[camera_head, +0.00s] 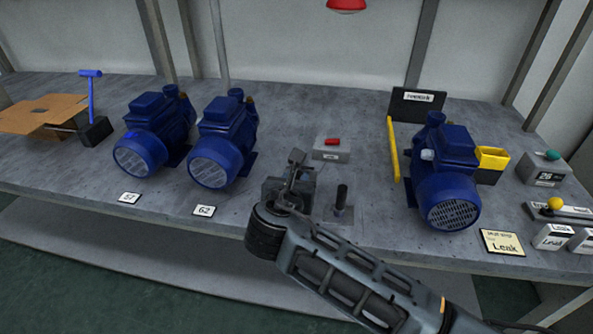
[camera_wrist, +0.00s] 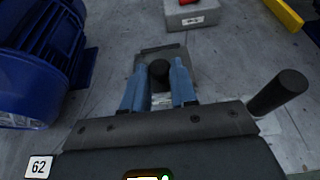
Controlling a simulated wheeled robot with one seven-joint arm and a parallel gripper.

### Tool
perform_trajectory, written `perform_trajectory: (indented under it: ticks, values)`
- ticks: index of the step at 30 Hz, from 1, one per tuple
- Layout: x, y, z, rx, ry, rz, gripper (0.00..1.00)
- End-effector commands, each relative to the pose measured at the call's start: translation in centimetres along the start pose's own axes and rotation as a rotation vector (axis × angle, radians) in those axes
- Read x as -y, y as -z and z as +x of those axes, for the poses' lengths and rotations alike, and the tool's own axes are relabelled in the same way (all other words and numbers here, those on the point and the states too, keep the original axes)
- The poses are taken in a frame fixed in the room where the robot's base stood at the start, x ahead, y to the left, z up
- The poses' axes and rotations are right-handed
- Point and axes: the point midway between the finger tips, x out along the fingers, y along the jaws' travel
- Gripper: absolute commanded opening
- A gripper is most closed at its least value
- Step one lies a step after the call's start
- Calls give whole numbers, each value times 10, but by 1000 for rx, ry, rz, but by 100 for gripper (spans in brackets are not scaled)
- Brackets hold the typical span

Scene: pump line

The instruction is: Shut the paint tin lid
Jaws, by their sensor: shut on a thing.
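No paint tin or lid can be made out in either view. My gripper (camera_head: 295,170) is over the middle of the bench, right of the blue pump by tag 62. In the wrist view its two fingers (camera_wrist: 159,88) are on either side of a dark round knob (camera_wrist: 160,71), and the gripper is shut on it. The knob stands at a small grey plate (camera_wrist: 152,53) on the bench. My gripper hides part of this fixture in the head view. A black upright handle (camera_head: 342,195) stands just right of my gripper, and also shows in the wrist view (camera_wrist: 279,92).
Two blue pumps (camera_head: 222,140) (camera_head: 148,140) stand left. A grey box with a red button (camera_head: 332,148) is behind my gripper. A yellow bar (camera_head: 393,150), another blue pump (camera_head: 447,180) and a yellow bin (camera_head: 492,158) are right. An open cardboard box (camera_head: 42,114) lies far left.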

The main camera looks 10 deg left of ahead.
Motion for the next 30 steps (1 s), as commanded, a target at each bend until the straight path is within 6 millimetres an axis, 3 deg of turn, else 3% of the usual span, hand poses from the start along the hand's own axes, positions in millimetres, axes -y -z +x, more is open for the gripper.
perform_trajectory:
  ticks: [3,19,20,27,30]
  values:
    - [-1,10,0,-15,0,-2,0]
    - [0,16,0,-18,2,-3,0]
    - [0,16,0,-18,2,-3,27]
    - [0,16,0,-18,2,-4,50]
    - [0,15,1,-18,2,-4,51]
